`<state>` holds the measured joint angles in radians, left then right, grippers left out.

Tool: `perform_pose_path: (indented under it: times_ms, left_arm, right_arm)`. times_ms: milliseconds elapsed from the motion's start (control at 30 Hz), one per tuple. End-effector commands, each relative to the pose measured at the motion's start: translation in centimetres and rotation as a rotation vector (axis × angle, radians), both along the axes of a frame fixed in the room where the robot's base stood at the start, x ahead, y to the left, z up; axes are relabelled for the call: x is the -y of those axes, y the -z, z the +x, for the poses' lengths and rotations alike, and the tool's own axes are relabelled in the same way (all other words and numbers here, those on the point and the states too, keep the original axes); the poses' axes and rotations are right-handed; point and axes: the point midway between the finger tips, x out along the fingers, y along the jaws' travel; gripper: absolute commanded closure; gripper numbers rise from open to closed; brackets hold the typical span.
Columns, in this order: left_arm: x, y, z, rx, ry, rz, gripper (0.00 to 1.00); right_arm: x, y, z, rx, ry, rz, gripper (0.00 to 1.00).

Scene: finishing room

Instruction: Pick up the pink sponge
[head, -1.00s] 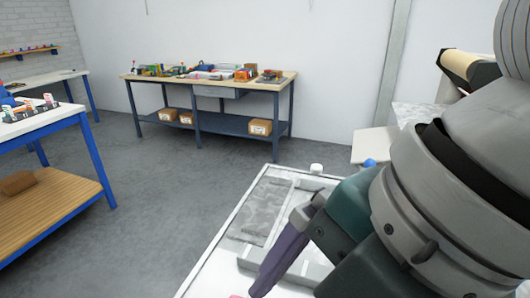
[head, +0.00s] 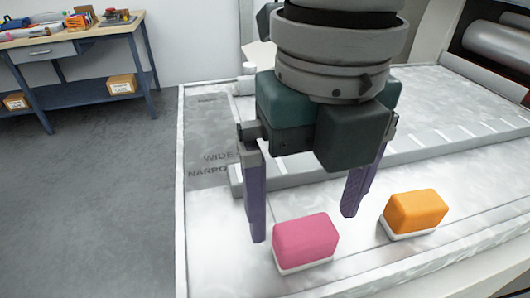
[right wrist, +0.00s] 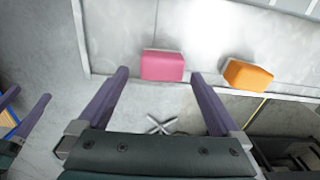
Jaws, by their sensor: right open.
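The pink sponge (head: 305,240), with a white underside, lies on the light, marbled surface of a bench. An orange sponge (head: 415,211) of the same kind lies to its right. My right gripper (head: 303,228) is open and points down, its purple fingers apart and nothing between them held. In the right wrist view the pink sponge (right wrist: 162,66) appears between and just beyond the fingertips (right wrist: 160,73). The orange sponge (right wrist: 246,75) is right of the right finger. At the left edge of that view, two spread purple fingers of my left gripper (right wrist: 32,93) show.
A raised ledge (head: 410,150) with several slots runs behind the sponges. Grey panels (head: 209,128) lettered "WIDE" and "NARROW" lie at the left. A cluttered workbench (head: 75,35) stands far left. The surface left of the pink sponge is clear.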

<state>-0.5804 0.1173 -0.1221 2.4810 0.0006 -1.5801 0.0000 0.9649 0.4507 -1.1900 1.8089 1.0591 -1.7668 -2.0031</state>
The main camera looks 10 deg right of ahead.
Motion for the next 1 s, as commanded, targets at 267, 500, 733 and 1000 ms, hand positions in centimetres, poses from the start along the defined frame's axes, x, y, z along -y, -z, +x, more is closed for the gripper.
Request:
perform_pose_path:
  times_ms: [267, 500, 733, 1000]
  left_arm:
    - [0.0, -0.1, 0.0, 0.000, 0.000, 0.001, 0.29]
    - [-0.1, 0.0, 0.0, -0.001, -0.002, 0.002, 0.29]
    - [-0.1, 0.0, 0.0, -0.001, -0.002, 0.003, 0.29]
    - [-0.2, 0.0, 0.0, 0.000, 0.000, 0.005, 0.29]
  right_arm:
    - [0.5, 4.1, -0.1, -0.002, 0.002, -0.001, 0.00]
    - [0.5, 5.2, 0.0, 0.002, 0.000, 0.000, 0.00]
    - [0.5, 5.1, 0.0, 0.002, 0.000, 0.000, 0.14]
    - [0.5, 5.1, 0.0, 0.002, 0.000, 0.000, 0.44]
